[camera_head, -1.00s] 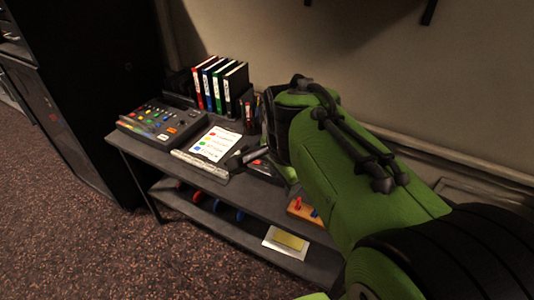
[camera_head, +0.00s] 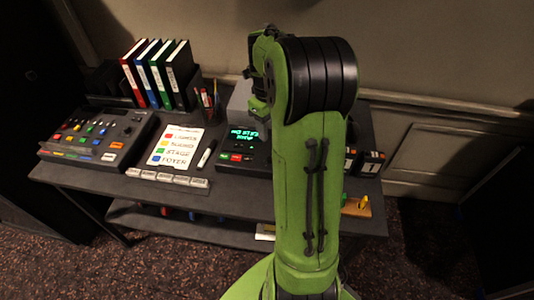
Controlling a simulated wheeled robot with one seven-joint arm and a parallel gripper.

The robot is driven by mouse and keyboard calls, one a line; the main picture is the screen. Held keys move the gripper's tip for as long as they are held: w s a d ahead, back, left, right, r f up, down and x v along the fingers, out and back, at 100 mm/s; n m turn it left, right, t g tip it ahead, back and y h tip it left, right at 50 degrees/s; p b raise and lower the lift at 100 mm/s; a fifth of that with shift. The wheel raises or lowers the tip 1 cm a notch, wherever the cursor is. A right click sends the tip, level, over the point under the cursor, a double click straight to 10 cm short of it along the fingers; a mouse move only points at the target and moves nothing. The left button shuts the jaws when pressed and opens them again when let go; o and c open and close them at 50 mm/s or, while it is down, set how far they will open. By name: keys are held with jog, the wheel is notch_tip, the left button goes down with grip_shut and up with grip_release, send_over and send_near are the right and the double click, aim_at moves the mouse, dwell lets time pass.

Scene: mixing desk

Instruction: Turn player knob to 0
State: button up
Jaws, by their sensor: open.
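A black player-like unit (camera_head: 243,150) with a lit green display and red and green buttons sits on the desk, just left of my arm. No knob on it can be made out; my arm covers its right part. My gripper (camera_head: 260,106) hangs at the end of the wrist, small and partly hidden, above the back of this unit. It is open and apart from the unit, with nothing seen in it.
On the desk (camera_head: 90,176) stand a mixer (camera_head: 98,138) at left, a colour-labelled sheet (camera_head: 174,147), a marker (camera_head: 206,154), binders (camera_head: 158,72) and a pen cup (camera_head: 208,108). Dark boxes (camera_head: 370,163) stand right of my arm. A lower shelf runs underneath.

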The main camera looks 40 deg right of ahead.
aim_at(270, 158)
jog(key=f+b, duration=0.1)
jog(key=f, duration=0.3)
jog(key=f+b, duration=0.1)
jog(key=f, duration=0.3)
jog(key=f+b, duration=0.1)
jog(key=f, duration=0.4)
jog(key=shift+w+d+b, duration=0.25)
jog(key=shift+b, duration=0.05)
grip_shut()
